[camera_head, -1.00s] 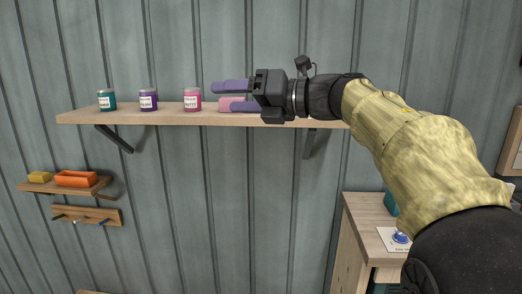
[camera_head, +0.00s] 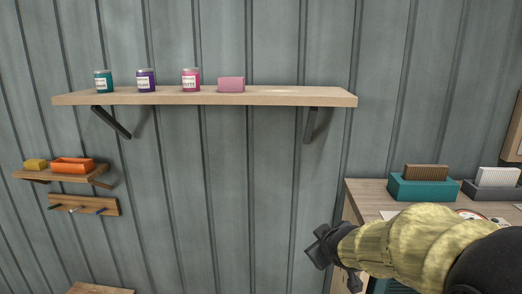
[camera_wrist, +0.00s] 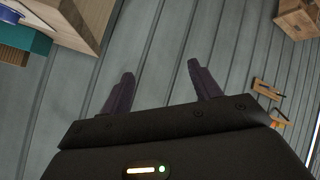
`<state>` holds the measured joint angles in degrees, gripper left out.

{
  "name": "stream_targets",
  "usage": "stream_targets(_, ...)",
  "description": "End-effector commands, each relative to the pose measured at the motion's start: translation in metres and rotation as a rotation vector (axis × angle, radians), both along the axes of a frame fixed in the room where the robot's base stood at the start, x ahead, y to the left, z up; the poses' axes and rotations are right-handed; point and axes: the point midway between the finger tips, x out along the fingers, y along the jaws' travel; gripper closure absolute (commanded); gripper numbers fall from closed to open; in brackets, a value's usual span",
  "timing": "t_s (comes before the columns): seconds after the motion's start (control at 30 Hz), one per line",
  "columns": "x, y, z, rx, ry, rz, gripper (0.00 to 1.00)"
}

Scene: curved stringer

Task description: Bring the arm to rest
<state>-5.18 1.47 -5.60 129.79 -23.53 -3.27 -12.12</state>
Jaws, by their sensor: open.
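My gripper shows in the wrist view (camera_wrist: 163,88), with its two purple fingers apart and nothing between them. Behind the fingers is only the grey panelled wall (camera_wrist: 165,45). In the head view my arm (camera_head: 410,243) reaches in from the lower right.
The long shelf (camera_head: 285,98) holds three labelled jars, teal (camera_head: 104,82), purple (camera_head: 146,80) and pink (camera_head: 191,80), and a pink block (camera_head: 231,85). The cabinet top (camera_head: 372,190) carries a teal box (camera_head: 423,188). A small shelf (camera_head: 50,178) is at left.

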Motion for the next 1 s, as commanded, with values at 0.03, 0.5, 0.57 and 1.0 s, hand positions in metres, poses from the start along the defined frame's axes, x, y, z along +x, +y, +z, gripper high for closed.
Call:
stream_targets(0.03,-0.016,-0.004,-0.024,0.037,0.070,-0.055,0.38)
stream_targets(0.5,-0.175,-0.002,-0.154,0.318,0.637,-0.526,0.38)
stream_targets(0.57,-0.181,-0.002,-0.157,0.326,0.655,-0.541,0.38)
stream_targets(1.0,-0.181,-0.001,-0.156,0.327,0.658,-0.543,0.38)
